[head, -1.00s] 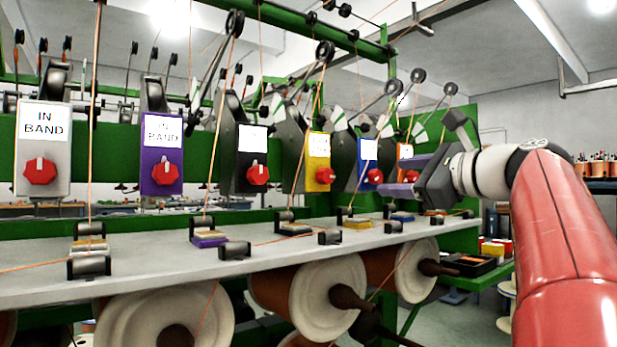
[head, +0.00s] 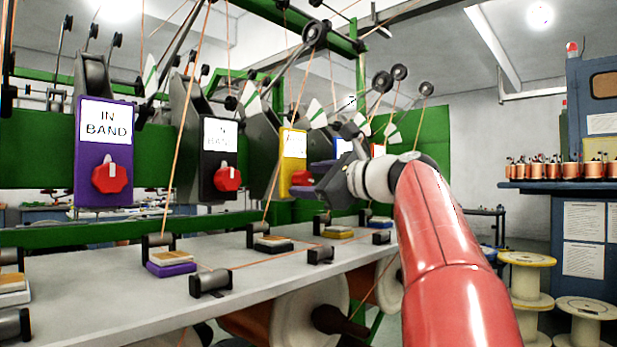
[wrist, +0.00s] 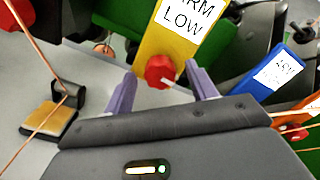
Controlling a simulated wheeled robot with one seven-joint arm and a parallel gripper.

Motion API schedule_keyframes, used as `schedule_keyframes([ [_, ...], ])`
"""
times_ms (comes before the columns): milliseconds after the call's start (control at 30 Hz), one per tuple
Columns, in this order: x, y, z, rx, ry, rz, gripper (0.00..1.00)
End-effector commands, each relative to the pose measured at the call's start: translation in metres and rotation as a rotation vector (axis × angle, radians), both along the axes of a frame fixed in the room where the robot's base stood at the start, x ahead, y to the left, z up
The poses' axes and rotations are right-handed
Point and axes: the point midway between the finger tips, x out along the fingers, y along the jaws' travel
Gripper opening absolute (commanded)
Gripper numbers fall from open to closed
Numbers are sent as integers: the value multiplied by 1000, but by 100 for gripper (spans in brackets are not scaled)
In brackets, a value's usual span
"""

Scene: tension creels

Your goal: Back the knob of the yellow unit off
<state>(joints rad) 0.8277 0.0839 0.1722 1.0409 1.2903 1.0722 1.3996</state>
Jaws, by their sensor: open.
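The yellow unit (head: 292,146) stands in the row of tension units, between the black and blue ones. In the wrist view, its yellow face (wrist: 160,40) carries a white label, cut off by the frame, that reads "RM LOW". Its red knob (wrist: 160,71) is at the lower end, with a pale mark at its right side. My gripper (wrist: 160,69) is open, its purple fingers on either side of the knob in the picture; I cannot tell whether they touch it. In the head view, my gripper (head: 308,178) is beside the yellow unit's knob (head: 301,177) and partly hides it.
The black unit (head: 219,160) and the purple unit (head: 104,150) stand to the left. The blue unit (wrist: 278,72) is close on the right. Orange threads run down to the grey shelf (head: 130,295). Thread spools (head: 527,280) stand on the floor at right.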

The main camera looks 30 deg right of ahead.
Motion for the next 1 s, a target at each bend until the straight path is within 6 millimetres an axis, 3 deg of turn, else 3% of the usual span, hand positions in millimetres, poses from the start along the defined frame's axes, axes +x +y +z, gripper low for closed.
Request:
schedule_keyframes([
  [367, 8, 3, 0, 1, 0, 0, 57],
  [700, 8, 3, 0, 1, 0, 0, 12],
  [1000, 8, 3, -1, -33, -12, 0, 12],
])
